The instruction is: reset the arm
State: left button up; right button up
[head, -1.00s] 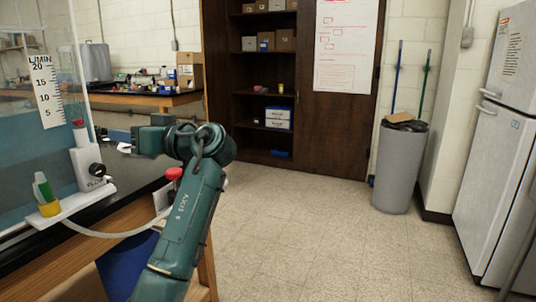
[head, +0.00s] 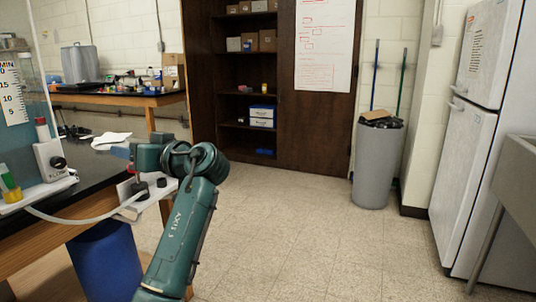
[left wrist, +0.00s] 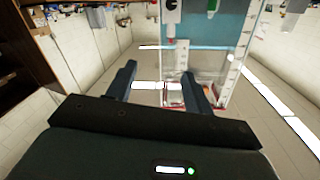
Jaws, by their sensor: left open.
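My left arm (head: 178,235) is teal and comes up from the bottom of the head view, bent at the top. My left gripper (head: 122,152) points left there, over the black bench edge, and its fingers are small and partly hidden by the wrist. In the left wrist view my left gripper (left wrist: 157,72) has its two dark fingers well apart, with nothing between them. A clear-walled tank with a flow scale (left wrist: 205,62) is beyond the fingers. My right gripper is in neither view.
The black bench (head: 95,180) with a white flow meter (head: 50,160) is at the left. A blue bin (head: 105,262) stands below it. A grey trash can (head: 377,165), a fridge (head: 472,140) and a grey sink (head: 518,190) are at the right. The middle floor is clear.

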pick_arm(q)
notch_tip(320, 180, down, 14)
jog(key=m+t+h+p, duration=0.3)
jog(key=m+h+p, duration=0.1)
jog(key=m+h, duration=0.15)
jog(key=s+d+f+m+h+p, duration=0.4)
jog(key=s+f+m+h+p, duration=0.15)
jog(key=f, duration=0.65)
jog(key=s+d+f+h+p, duration=0.1)
jog(key=s+d+h+p, duration=0.2)
jog(key=s, duration=0.9)
jog(key=s+d+f+m+h+p, duration=0.1)
jog(key=s+d+h, duration=0.4)
jog(key=s, duration=0.8)
jog(key=shift+s+f+m+p, duration=0.3)
jog(key=shift+f+p, duration=0.35)
jog(key=shift+p, duration=0.4)
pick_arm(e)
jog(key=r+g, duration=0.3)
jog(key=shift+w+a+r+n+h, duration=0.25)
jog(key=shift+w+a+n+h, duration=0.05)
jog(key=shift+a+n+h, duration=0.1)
